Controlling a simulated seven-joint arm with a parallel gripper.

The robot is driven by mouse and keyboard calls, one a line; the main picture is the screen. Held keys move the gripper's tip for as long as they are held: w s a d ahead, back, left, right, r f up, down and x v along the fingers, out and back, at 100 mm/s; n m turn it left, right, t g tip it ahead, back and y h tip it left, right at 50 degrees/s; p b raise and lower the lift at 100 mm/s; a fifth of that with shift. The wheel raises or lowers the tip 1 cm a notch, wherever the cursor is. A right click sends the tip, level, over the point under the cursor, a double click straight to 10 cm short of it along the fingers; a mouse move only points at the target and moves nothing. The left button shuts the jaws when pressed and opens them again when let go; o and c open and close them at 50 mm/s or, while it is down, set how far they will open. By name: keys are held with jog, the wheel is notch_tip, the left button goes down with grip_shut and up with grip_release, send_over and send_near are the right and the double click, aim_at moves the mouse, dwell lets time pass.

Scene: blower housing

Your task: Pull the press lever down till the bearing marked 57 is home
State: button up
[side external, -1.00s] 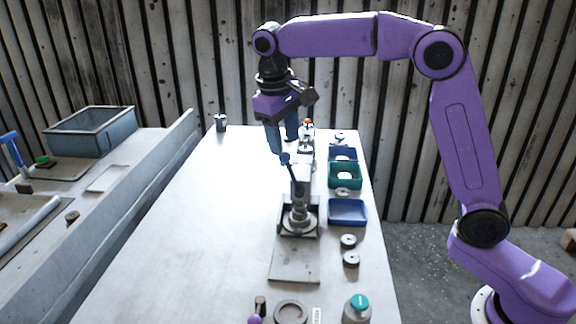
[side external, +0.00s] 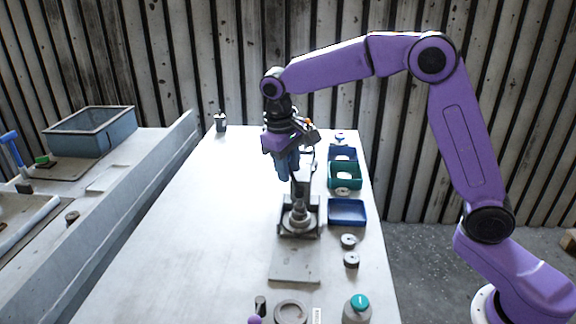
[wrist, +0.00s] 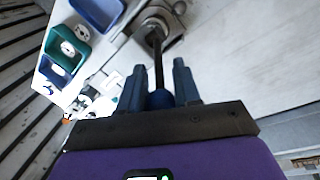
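The press (side external: 299,222) stands on the table in the side view, with a round metal stack under its ram; I cannot read a 57 there, and how deep the bearing sits is hidden. Its dark lever (wrist: 158,62) runs from the press to a blue ball knob (wrist: 160,99) in the wrist view. My gripper (side external: 288,175) is at the lever's upper end. In the wrist view, its two fingers (wrist: 159,72) lie on both sides of the knob and look closed against it. The knob is hidden behind the fingers in the side view.
Blue (side external: 347,212) and green (side external: 345,185) bins line the table right of the press. Loose rings (side external: 349,241) lie in front of them. A teal-topped button (side external: 358,303) stands at the near right. The table left of the press is clear.

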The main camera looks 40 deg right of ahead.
grip_shut()
jog(key=shift+s+d+r, duration=0.1)
jog(key=d+t+y, duration=0.1)
jog(key=s+t+y, duration=0.1)
jog(key=shift+s+d+r+t+y, duration=0.2)
jog(key=shift+s+d+t+y, duration=0.1)
jog(key=shift+d+t, duration=0.1)
jog(key=shift+s+d+f+m+t+y, duration=0.2)
jog(key=shift+s+d+t+y, duration=0.3)
jog(key=shift+t+y, duration=0.3)
jog(key=shift+s+d+f+m+t+y, duration=0.1)
jog(key=shift+s+d+m+t+y, duration=0.1)
jog(key=shift+s+d+t+y, duration=0.45)
jog(key=shift+t+y, duration=0.35)
jog(key=shift+t, duration=0.1)
